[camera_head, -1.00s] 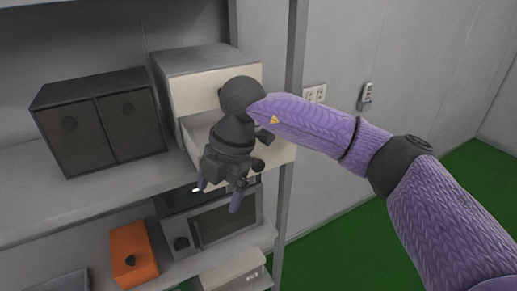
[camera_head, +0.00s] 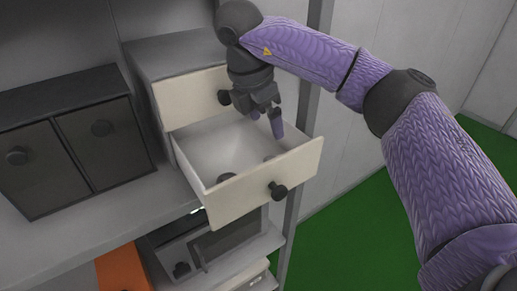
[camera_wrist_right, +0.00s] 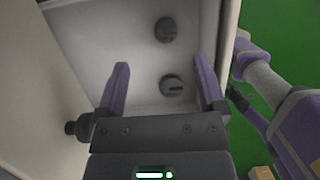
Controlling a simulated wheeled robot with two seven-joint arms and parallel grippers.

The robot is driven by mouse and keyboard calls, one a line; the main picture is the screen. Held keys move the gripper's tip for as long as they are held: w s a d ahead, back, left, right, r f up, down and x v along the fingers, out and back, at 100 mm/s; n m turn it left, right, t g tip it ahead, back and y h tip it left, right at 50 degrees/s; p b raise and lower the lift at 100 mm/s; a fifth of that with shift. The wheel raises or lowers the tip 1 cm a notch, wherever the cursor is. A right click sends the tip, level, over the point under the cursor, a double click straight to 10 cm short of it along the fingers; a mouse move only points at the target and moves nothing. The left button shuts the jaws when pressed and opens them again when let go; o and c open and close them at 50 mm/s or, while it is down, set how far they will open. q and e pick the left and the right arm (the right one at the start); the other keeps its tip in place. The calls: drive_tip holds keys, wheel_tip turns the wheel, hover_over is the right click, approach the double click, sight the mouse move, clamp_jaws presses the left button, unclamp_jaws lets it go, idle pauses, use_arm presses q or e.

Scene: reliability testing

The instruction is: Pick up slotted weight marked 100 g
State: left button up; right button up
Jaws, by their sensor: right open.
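Two dark round slotted weights lie in the open white drawer. One (camera_head: 226,177) is near the drawer's front left. The other (camera_head: 269,157) is partly hidden by the drawer front and gripper. In the right wrist view, one weight (camera_wrist_right: 166,29) is beyond my fingertips and the other (camera_wrist_right: 172,85) appears between the fingers. Their markings are too small to read, so I cannot tell which is 100 g. My right gripper (camera_head: 267,121) is open and empty, pointing down over the drawer; its purple fingers also show in the right wrist view (camera_wrist_right: 162,66).
The pulled-out drawer (camera_head: 262,188) has low walls and a dark knob (camera_head: 277,190). A closed drawer (camera_head: 190,99) is above it. A dark two-door cabinet (camera_head: 70,140) stands at left on the shelf. A microwave (camera_head: 222,240) and an orange box (camera_head: 122,268) are below.

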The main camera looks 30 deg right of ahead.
hover_over(270, 157)
drive_tip(key=s, duration=0.2)
drive_tip(key=f, duration=0.4)
drive_tip(key=shift+w+a, duration=0.1)
drive_tip(key=shift+a, duration=0.3)
drive_tip(key=f+p, duration=0.1)
drive_tip(key=f, duration=0.1)
drive_tip(key=w+f+p, duration=0.1)
drive_tip(key=f, duration=0.1)
drive_tip(key=shift+f, duration=0.3)
drive_tip(key=shift+s+d+f, duration=0.1)
drive_tip(key=shift+s+f, duration=0.1)
use_arm(q)
drive_tip(key=shift+s+r, duration=0.3)
drive_tip(key=shift+r, duration=0.2)
drive_tip(key=shift+s+r, duration=0.25)
drive_tip(key=shift+r, duration=0.2)
use_arm(e)
clamp_jaws()
